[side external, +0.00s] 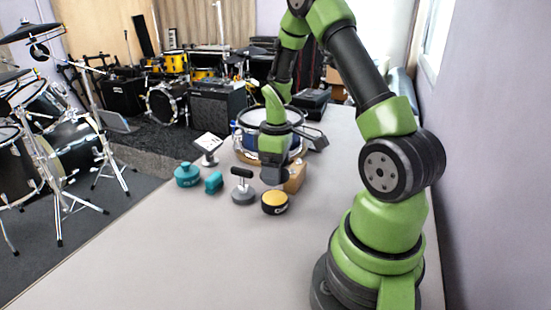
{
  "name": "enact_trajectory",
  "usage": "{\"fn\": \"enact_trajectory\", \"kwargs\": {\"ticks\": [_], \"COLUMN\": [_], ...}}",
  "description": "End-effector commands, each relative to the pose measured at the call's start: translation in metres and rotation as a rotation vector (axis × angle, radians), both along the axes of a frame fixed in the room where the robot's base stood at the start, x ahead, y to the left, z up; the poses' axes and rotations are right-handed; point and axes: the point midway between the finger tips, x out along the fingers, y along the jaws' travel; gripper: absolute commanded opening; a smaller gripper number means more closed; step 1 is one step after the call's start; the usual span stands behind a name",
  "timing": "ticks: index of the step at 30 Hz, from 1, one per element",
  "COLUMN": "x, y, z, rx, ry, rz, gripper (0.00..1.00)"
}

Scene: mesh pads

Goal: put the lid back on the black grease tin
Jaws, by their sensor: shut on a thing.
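The black grease tin (274,207) stands on the table, open at the top, with yellow-orange grease (275,197) showing inside its dark rim. My gripper (273,172) points down just behind and above the tin. It is shut on a dark, flat piece (273,180) that looks like the lid. The fingers and the lid's edges are small and dark here, so the exact grip is hard to see. The lid appears apart from the tin.
A wooden block (296,177) stands right behind the tin. Left are a grey T-handled tool (242,191), a teal piece (213,183), a teal knobbed pot (187,176) and a grey stand (208,146). A drum (251,141) is behind. The table's front (200,260) is clear.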

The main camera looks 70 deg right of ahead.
Motion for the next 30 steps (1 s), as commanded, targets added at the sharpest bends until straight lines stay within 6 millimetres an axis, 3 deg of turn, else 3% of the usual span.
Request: {"fn": "enact_trajectory", "kwargs": {"ticks": [15,30], "x": [0.000,0.000], "y": [0.000,0.000], "z": [-0.048,-0.057], "rx": [0.002,0.000], "ry": [0.002,0.000], "rz": [0.000,0.000], "gripper": [0.52,0.52]}}
